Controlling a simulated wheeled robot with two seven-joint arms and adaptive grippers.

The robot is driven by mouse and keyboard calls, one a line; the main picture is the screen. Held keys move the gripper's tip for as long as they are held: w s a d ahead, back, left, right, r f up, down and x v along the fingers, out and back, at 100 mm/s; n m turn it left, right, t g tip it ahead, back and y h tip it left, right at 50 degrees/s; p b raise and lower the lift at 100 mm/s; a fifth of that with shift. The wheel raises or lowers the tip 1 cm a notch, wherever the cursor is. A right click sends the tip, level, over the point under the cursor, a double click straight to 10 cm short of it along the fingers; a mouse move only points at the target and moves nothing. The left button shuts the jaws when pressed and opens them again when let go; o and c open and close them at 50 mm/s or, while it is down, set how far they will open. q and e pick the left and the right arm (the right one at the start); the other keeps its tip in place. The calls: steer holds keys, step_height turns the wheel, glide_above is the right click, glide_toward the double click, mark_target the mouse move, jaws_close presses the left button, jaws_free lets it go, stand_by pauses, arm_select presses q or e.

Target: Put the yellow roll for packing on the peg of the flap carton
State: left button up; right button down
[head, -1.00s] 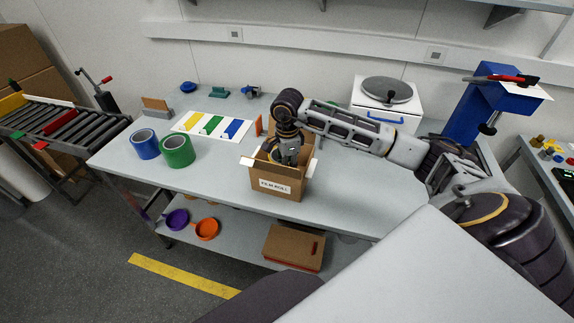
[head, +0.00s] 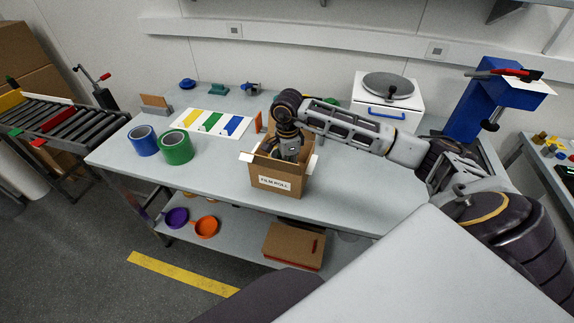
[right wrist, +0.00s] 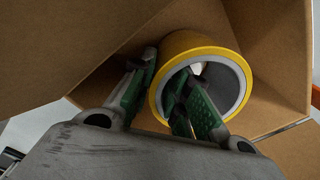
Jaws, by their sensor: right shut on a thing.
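The brown flap carton (head: 296,186), labelled "FILM ROLL", stands open on the table in the head view. My right gripper (right wrist: 166,68) reaches down into it from above. In the right wrist view the yellow roll (right wrist: 200,42) is inside the carton, tilted in the picture, with its pale core facing the camera. The gripper is shut on the roll's wall, one finger in the core and the other outside. The carton's wall (right wrist: 75,45) is close beside the fingers. The peg is not visible, and the carton hides the roll in the head view. My left gripper is out of view.
A blue roll (head: 143,141) and a green roll (head: 176,148) stand left of the carton. A sheet with colour patches (head: 213,122) lies behind. A white scale-like box (head: 388,103) stands back right. The table's front right is clear.

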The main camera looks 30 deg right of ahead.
steer(key=shift+f+b, duration=0.45)
steer(key=shift+f, duration=0.15)
stand_by(0.3)
steer(key=c, duration=1.3)
jaws_free()
steer(key=shift+r, duration=0.95)
steer(key=shift+s+r, duration=0.1)
steer(key=shift+r, duration=4.95)
